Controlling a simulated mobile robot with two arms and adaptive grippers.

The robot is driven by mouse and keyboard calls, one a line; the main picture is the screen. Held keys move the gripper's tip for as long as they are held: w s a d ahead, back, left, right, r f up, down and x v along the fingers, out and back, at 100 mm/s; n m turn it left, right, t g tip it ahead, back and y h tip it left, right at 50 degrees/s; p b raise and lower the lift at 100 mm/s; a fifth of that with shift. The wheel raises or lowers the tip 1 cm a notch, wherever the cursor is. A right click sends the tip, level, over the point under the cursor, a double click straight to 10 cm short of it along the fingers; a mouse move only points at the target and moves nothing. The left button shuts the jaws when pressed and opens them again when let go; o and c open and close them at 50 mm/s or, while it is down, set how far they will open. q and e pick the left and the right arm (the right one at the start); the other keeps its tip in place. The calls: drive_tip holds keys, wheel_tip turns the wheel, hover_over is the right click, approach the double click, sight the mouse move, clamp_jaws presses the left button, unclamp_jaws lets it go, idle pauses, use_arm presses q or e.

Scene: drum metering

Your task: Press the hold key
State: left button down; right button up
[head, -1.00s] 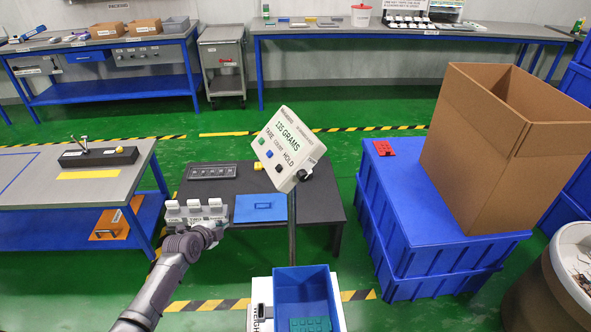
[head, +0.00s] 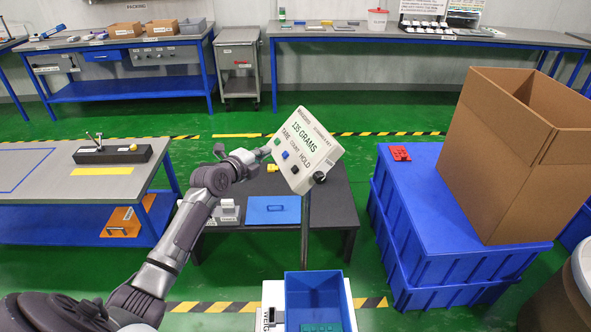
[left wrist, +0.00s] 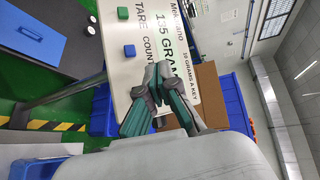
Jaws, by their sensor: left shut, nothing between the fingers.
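The tilted white scale panel (head: 320,143) reads 135 GRAMS and stands on a dark post. In the head view its green TARE key (head: 277,140), blue COUNT key (head: 285,154) and black HOLD key (head: 295,170) form a row. My left gripper (head: 266,152) is shut and empty at the panel's left side, near the TARE and COUNT keys. In the left wrist view the gripper (left wrist: 158,72) is in front of the panel; the COUNT key (left wrist: 129,51) shows beside the fingers. The HOLD key is hidden there. I cannot tell whether the fingertips touch the panel.
A blue bin (head: 290,300) with green pieces sits on the scale below the panel. A dark low table (head: 335,215) behind holds a blue lid (head: 272,209) and white boxes. Blue crates (head: 420,210) with a large cardboard box (head: 500,160) stand at right.

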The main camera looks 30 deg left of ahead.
sight(295, 170)
use_arm(q)
drive_tip(key=w+d+f+b, duration=0.3)
drive_tip(key=w+f, duration=0.2)
drive_tip(key=f, duration=0.1)
drive_tip(key=shift+d+f+b, duration=0.15)
drive_tip(key=shift+d+b, duration=0.2)
drive_tip(key=shift+d, duration=0.05)
drive_tip(key=shift+s, duration=0.1)
idle(1.1)
drive_tip(key=shift+w+d+f+b, duration=0.2)
drive_tip(key=shift+w+f+b, duration=0.1)
drive_tip(key=shift+b, duration=0.25)
